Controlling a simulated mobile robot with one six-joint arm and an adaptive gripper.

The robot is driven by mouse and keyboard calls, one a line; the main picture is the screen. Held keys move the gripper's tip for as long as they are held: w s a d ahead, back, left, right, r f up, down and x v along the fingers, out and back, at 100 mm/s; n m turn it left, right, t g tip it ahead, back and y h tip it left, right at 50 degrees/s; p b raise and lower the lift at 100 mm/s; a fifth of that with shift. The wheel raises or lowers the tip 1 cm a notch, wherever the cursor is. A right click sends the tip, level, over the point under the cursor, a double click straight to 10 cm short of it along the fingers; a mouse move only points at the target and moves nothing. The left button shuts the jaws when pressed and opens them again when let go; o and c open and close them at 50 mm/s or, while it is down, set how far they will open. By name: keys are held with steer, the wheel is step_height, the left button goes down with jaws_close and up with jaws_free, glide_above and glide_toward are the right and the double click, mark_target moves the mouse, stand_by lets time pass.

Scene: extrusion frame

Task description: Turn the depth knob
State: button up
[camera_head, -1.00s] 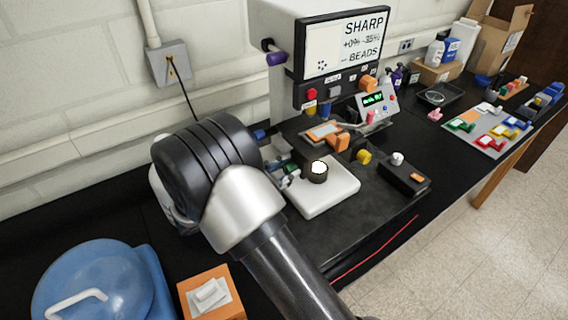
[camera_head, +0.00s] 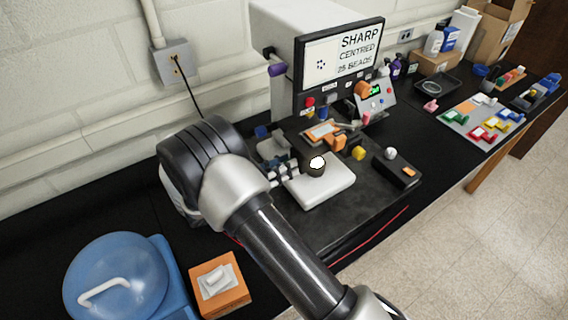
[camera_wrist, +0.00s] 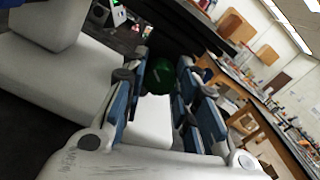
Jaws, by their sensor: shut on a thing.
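The green knob (camera_wrist: 158,78), which I take to be the depth knob, shows between my finger pads in the wrist view. My gripper (camera_wrist: 163,92) is shut on it. In the head view my gripper (camera_head: 284,174) is low at the left side of the white stage block (camera_head: 325,190), and it hides the knob there. The screen (camera_head: 343,54) above reads "SHARP", "CENTRED" and a line ending in "BEADS".
A dark round part with a bright top (camera_head: 316,167) stands on the white block. A yellow knob (camera_head: 358,153) and a white knob (camera_head: 391,153) are to its right. A blue-lidded container (camera_head: 115,275) and an orange box (camera_head: 219,285) stand front left.

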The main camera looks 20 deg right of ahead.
steer(key=shift+r, duration=0.1)
stand_by(0.4)
steer(key=o, duration=1.1)
steer(key=shift+v, duration=3.75)
